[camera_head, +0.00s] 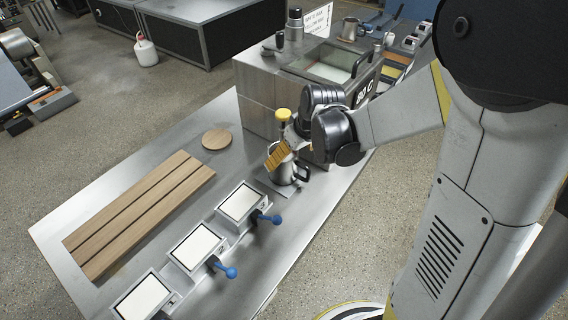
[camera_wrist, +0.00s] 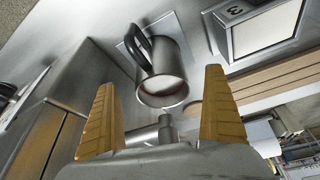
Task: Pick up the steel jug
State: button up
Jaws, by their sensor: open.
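The steel jug (camera_head: 284,175) stands upright on a thin square plate at the near side of the grey machine, its black handle (camera_head: 304,172) to the right. My gripper (camera_head: 277,156) is just above and beside it in the head view and partly covers it. In the wrist view the jug (camera_wrist: 166,78) lies between and beyond the two yellow fingers of my gripper (camera_wrist: 159,82), with its open rim toward me and its handle (camera_wrist: 140,46) at upper left. The fingers are wide apart and empty; I cannot tell the exact gap to the jug.
A steel spout-like part (camera_wrist: 165,126) shows close between the fingers. The grey machine (camera_head: 262,95) is close by, with a yellow knob (camera_head: 283,114). Framed white panels (camera_head: 197,246) with blue-knobbed levers and a wooden board (camera_head: 140,215) lie on the table.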

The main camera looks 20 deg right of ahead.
aim_at(285, 160)
jog(key=b+x, duration=0.1)
jog(key=x, duration=0.1)
jog(key=b+x, duration=0.1)
jog(key=x, duration=0.2)
jog(key=shift+w+a, duration=0.1)
jog(key=shift+w, duration=0.3)
jog(key=shift+r, duration=0.1)
jog(key=c, duration=1.4)
jog(key=shift+c, duration=0.2)
jog(key=shift+w+a, duration=0.1)
